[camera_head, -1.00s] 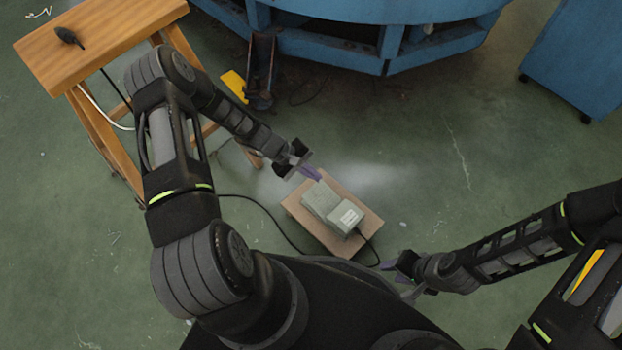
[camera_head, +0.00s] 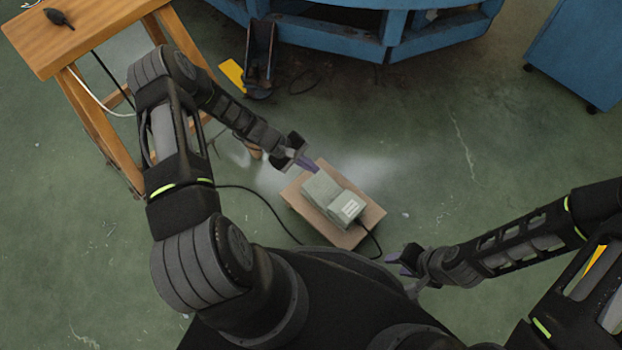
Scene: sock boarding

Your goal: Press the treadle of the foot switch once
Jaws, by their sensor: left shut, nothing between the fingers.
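The foot switch (camera_head: 333,198) is a small grey-green box with a pale label on its near right end. It sits on a tan board (camera_head: 358,228) on the floor. My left gripper (camera_head: 312,165) is shut and empty, its purple fingertips just beyond the far left end of the switch. From this angle I cannot tell whether they touch it or hang above it. My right gripper (camera_head: 393,257) is right of the board's near corner, apart from the switch. Its purple fingers show, but their opening is unclear.
A wooden stool or table (camera_head: 85,30) stands at the upper left with a small dark object on top. A blue machine base (camera_head: 350,38) and a blue cabinet (camera_head: 585,50) stand at the back. A black cable runs from the switch. The green floor at right is clear.

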